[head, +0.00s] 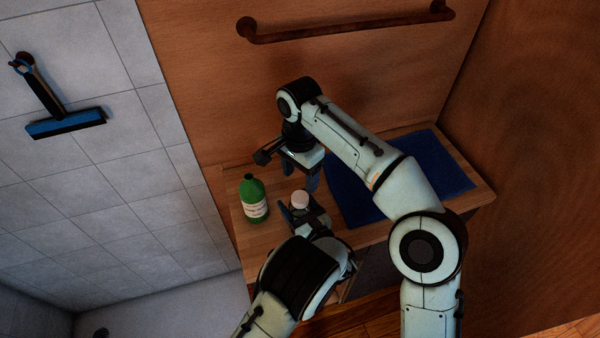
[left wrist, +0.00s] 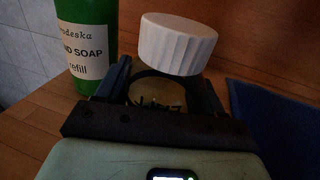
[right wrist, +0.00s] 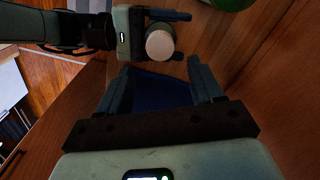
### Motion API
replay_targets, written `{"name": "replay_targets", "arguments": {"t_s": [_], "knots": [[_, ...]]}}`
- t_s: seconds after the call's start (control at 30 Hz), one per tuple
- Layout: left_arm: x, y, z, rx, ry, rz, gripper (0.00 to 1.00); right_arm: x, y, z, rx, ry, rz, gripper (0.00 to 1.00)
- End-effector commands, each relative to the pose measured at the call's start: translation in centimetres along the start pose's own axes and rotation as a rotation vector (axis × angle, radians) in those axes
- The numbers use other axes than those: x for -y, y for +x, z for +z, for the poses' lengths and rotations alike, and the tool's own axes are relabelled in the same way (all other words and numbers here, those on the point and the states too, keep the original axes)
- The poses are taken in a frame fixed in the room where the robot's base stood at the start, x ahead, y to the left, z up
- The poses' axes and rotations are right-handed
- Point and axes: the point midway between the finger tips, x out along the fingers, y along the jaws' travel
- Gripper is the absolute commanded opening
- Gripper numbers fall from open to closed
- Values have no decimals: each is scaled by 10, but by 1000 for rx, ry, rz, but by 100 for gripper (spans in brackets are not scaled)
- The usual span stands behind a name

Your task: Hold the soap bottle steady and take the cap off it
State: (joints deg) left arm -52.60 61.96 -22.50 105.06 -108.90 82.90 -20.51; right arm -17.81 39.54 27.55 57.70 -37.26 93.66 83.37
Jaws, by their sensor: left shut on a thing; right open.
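A small bottle with a pale yellowish body and dark handwriting (left wrist: 158,96) stands between the fingers of my left gripper (head: 303,211), which is shut on it. Its ribbed white cap (left wrist: 177,43) sits on top, above a dark ring. The cap also shows in the head view (head: 300,198) and the right wrist view (right wrist: 160,44). The lower bottle is hidden by the gripper. My right gripper (head: 300,175) is open and empty, behind and above the cap and apart from it. In the right wrist view its fingers (right wrist: 160,80) are spread, with the cap beyond them.
A green soap refill bottle (head: 254,203) stands upright on the wooden counter (head: 243,229), left of the held bottle. A dark blue mat (head: 352,199) lies to the right, partly behind my right arm. A wooden rail (head: 345,27) and a squeegee (head: 65,122) are on the walls.

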Motion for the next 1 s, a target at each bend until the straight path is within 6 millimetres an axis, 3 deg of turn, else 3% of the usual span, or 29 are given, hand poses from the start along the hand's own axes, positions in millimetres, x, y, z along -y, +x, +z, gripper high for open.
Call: {"name": "replay_targets", "arguments": {"t_s": [0.23, 0.7, 1.0], "knots": [[0, 0, -1, -2, 0, -1, 0, 0, 9, 0, 0, 101, 2, 66], [0, 0, -1, -3, 0, -1, 0, 0, 73, 0, 0, 100, 2, 66], [0, 0, -1, -3, 0, -1, 0, 0, 80, 0, 0, 99, -2, 66]]}}
